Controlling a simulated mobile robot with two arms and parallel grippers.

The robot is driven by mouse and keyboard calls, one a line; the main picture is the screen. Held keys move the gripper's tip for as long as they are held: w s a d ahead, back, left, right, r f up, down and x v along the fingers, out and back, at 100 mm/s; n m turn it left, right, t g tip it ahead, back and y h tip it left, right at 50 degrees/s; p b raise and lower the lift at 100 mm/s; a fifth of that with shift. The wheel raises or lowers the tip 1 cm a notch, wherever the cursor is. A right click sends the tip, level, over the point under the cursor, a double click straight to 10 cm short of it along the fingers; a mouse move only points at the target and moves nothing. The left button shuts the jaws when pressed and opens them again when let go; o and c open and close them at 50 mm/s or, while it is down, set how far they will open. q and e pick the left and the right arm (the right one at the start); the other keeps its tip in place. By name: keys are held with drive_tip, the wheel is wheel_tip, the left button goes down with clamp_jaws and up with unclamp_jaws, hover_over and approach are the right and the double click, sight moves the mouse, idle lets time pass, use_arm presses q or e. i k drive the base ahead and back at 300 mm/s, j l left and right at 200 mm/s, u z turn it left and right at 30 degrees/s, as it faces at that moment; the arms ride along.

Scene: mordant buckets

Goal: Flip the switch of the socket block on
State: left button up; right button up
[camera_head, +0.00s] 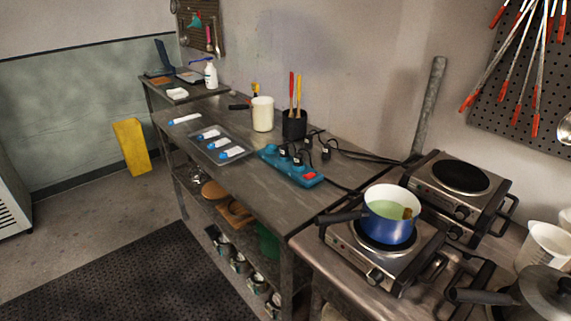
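The socket block (291,170) is a teal-blue strip lying on the grey metal workbench (262,190), near its back right. Several black plugs with cables stand in it. A red switch (309,175) shows at its right end, near the bench's front edge side. Whether the switch is on or off is too small to tell. Neither of my grippers shows in the head view.
A blue pot (390,230) with green liquid stands on a hot plate (372,262) right of the block. A black cup (294,126) with tools and a cream pot (262,115) stand behind it. A tray (216,155) with tubes lies left. The bench front is bare.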

sight(310, 175)
drive_tip(key=i+j, duration=0.15)
drive_tip(key=j, duration=0.2)
drive_tip(key=i+j, duration=0.15)
drive_tip(key=j, duration=0.25)
drive_tip(key=i+j, duration=0.2)
drive_tip(key=j, duration=0.15)
drive_tip(key=i+j, duration=0.15)
drive_tip(key=j, duration=0.2)
